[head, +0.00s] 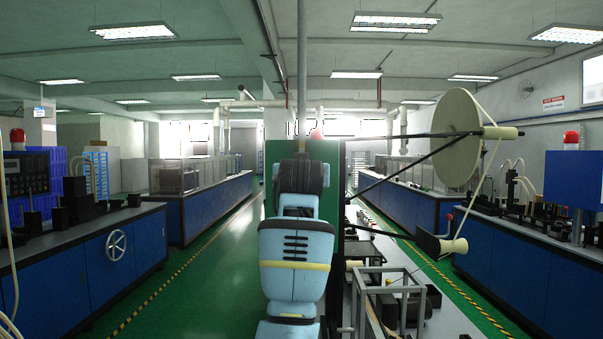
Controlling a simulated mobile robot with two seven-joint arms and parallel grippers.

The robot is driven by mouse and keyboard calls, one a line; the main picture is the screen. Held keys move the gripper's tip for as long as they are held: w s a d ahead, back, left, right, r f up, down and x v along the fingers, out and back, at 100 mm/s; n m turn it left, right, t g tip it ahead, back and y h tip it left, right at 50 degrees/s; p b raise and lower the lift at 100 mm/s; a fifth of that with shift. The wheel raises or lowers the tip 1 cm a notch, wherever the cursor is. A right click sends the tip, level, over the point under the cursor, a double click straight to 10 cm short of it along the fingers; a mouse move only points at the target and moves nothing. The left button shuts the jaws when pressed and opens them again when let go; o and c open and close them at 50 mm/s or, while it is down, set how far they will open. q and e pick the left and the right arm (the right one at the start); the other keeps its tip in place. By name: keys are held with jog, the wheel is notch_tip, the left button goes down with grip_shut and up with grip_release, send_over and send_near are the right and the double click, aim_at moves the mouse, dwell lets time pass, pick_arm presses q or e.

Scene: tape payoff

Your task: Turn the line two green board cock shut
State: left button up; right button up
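A green board (333,165) stands upright at the centre of the head view. A light blue and black arm link (297,240), which looks like part of my own arm, stands in front of it and covers much of it. I can make out no cock on the part of the board that shows, so its position cannot be told. Neither of my grippers shows in this view.
Right of the board, black rods carry a large cream reel (459,140) and a small spool (453,246) out over a narrow bench (455,322). Blue machine cabinets (85,280) line both sides. The green floor aisle (205,285) at left is clear.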

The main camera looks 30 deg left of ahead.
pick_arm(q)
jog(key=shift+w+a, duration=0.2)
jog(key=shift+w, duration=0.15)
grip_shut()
